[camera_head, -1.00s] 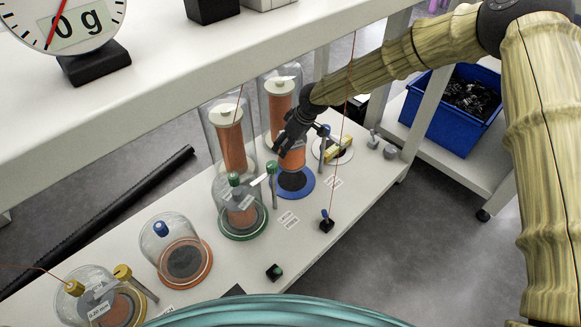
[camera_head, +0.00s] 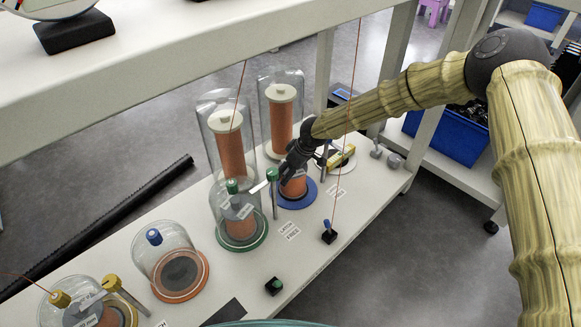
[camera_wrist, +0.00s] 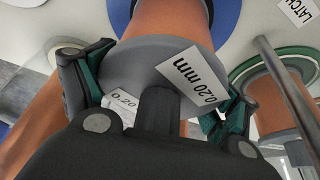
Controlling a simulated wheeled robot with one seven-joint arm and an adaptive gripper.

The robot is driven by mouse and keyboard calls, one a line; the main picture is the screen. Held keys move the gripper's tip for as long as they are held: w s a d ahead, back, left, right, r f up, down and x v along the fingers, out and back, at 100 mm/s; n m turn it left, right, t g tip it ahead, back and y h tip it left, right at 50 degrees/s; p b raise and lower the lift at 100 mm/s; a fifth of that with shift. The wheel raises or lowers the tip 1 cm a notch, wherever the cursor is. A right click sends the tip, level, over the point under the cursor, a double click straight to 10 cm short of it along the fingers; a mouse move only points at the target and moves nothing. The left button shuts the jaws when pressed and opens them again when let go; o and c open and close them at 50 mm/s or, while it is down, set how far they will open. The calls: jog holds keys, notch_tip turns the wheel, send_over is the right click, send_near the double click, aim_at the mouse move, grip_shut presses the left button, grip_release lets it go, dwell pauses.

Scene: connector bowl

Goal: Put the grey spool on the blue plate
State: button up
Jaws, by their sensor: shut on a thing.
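The grey spool (camera_wrist: 150,65) has a grey end disc with a "0.20 mm" label and an orange wound body. My gripper (camera_head: 290,170) is shut on its upper end, with a finger on each side of the disc in the wrist view. The orange body (camera_head: 294,187) shows below my gripper in the head view, upright over the middle of the blue plate (camera_head: 281,203). The plate's blue edge (camera_wrist: 230,18) shows behind the spool in the wrist view. The spool's lower end looks down at the plate, but I cannot tell whether it touches.
A glass-covered spool on a green-rimmed plate (camera_head: 233,246) stands just left, with a green-topped post (camera_head: 273,178) close by. Tall covered spools (camera_head: 231,150) stand behind. A white round plate (camera_head: 347,153) is to the right. A shelf (camera_head: 190,85) overhangs the bench.

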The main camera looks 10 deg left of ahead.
jog(key=shift+w+r, duration=0.1)
jog(key=o, duration=1.9)
jog(key=shift+f, duration=0.2)
jog(key=shift+r, duration=0.15)
jog(key=p+v, duration=0.5)
jog(key=v, duration=0.7)
